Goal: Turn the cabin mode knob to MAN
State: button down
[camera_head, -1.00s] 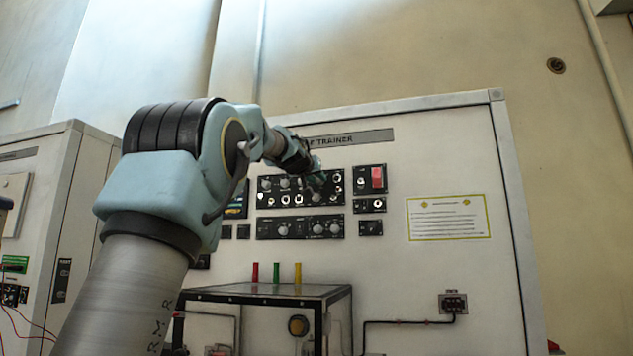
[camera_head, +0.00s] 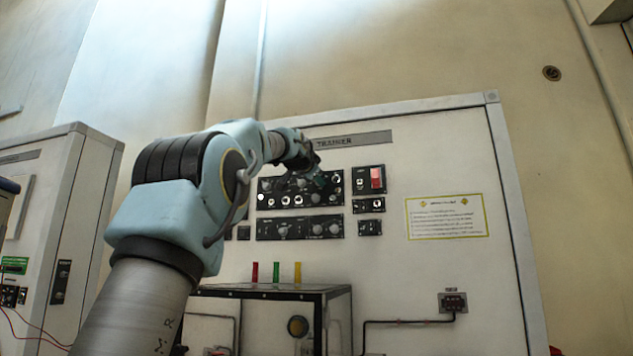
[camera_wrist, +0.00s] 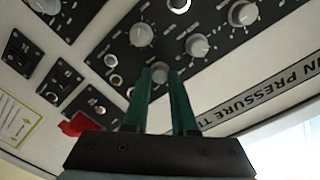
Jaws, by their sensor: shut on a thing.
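The upper black control panel (camera_head: 270,201) carries several grey knobs and a row of small round fittings. My gripper (camera_head: 321,181) is at the right part of this panel in the head view and covers some of it. In the wrist view, which is upside down, the two green fingers of my gripper (camera_wrist: 160,78) stand on either side of a small grey knob (camera_wrist: 160,70). The fingers are shut on that knob. Its pointer and its lettering are too small or too hidden to read, so I cannot tell its setting.
Other grey knobs (camera_wrist: 197,45) sit close to the fingers. A red guarded switch (camera_head: 377,178) is on the small panel to the right. A lower knob panel (camera_head: 264,229) is below.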

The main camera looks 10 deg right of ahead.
jog(key=shift+m+y, duration=0.3)
jog(key=shift+m, duration=3.4)
jog(key=shift+d, duration=0.1)
jog(key=c, duration=0.7)
grip_release()
jog(key=shift+s, duration=0.1)
jog(key=shift+b+v, duration=2.75)
jog(key=shift+v, duration=2.6)
